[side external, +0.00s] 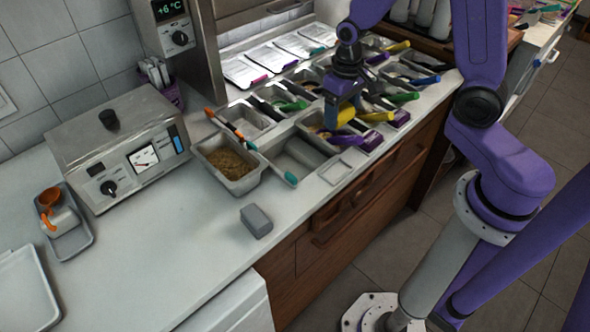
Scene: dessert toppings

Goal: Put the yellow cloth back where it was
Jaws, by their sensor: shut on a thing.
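My gripper (338,118) points down over the near side of the topping pans, right of the middle of the side external view. It is shut on a small bright yellow thing (346,114), which I take to be the yellow cloth. Most of it is hidden by the fingers, so its folds and shape cannot be made out. It is just above or at the pan rims; I cannot tell if it touches them.
Several metal pans with coloured handles crowd around my gripper. A pan of brown crumbs (231,165), an empty pan (297,158) and an orange-handled spatula (228,124) are to the left. A grey block (256,221) sits near the counter edge. The front-left counter (160,250) is clear.

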